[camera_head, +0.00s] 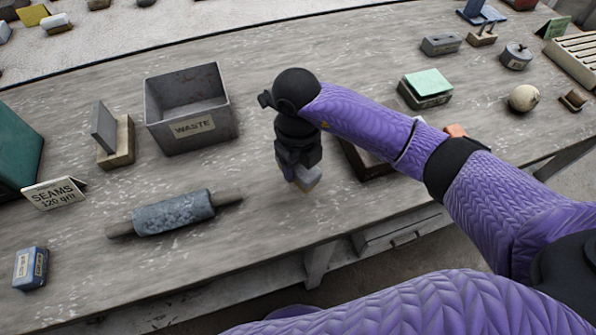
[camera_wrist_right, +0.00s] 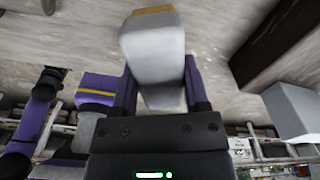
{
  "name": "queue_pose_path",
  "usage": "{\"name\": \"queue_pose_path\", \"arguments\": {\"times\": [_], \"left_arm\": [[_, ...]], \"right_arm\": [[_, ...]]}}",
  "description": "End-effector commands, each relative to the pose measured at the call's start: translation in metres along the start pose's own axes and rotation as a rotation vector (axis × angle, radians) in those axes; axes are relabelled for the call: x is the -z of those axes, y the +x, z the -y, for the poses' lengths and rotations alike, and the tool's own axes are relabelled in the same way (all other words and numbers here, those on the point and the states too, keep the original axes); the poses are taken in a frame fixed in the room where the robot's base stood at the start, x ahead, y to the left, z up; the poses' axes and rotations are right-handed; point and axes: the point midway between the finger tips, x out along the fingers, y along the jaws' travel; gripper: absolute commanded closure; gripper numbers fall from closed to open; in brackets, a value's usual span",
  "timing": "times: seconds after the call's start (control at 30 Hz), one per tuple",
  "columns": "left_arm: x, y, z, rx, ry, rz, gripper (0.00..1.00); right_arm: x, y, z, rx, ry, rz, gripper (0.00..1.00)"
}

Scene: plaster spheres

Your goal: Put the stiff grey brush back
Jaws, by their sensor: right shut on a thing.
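My right gripper (camera_head: 300,172) is shut on a light grey block with a tan edge, which I take to be the stiff grey brush (camera_head: 308,181). The brush hangs tan edge down over the bare middle of the bench; I cannot tell whether it touches the surface. In the right wrist view the brush (camera_wrist_right: 155,52) sits between the two fingers of the right gripper (camera_wrist_right: 158,85), its tan end pointing away. My left gripper is not seen.
A dark low tray (camera_head: 362,163) lies right of the brush, partly hidden by my right arm. A grey WASTE bin (camera_head: 190,108) and a blue-grey roller (camera_head: 172,212) stand left. A green-topped block (camera_head: 427,84) lies beyond the arm. Bare bench separates the bin and brush.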

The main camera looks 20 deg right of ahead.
Motion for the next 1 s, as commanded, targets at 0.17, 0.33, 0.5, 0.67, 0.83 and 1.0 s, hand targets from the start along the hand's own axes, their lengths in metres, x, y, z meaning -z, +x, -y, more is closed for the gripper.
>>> {"name": "queue_pose_path", "arguments": {"times": [0.17, 0.33, 0.5, 0.67, 0.83, 1.0], "left_arm": [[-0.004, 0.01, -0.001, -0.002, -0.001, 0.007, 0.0], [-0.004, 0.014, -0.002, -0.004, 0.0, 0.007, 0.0], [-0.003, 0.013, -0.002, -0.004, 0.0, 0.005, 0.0], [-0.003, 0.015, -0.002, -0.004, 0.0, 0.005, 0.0], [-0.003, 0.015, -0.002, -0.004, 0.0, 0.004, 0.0], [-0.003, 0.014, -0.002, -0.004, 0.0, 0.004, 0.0]], "right_arm": [[-0.001, 0.03, 0.0, -0.002, 0.001, -0.002, 1.0], [-0.002, 0.047, 0.0, -0.001, 0.001, 0.002, 1.0], [-0.002, 0.046, 0.0, -0.001, 0.001, 0.002, 1.0], [-0.002, 0.048, 0.0, -0.001, 0.001, 0.002, 0.25], [-0.002, 0.048, 0.0, -0.001, 0.001, 0.002, 0.07], [-0.002, 0.047, 0.0, -0.001, 0.001, 0.002, 0.07]]}}
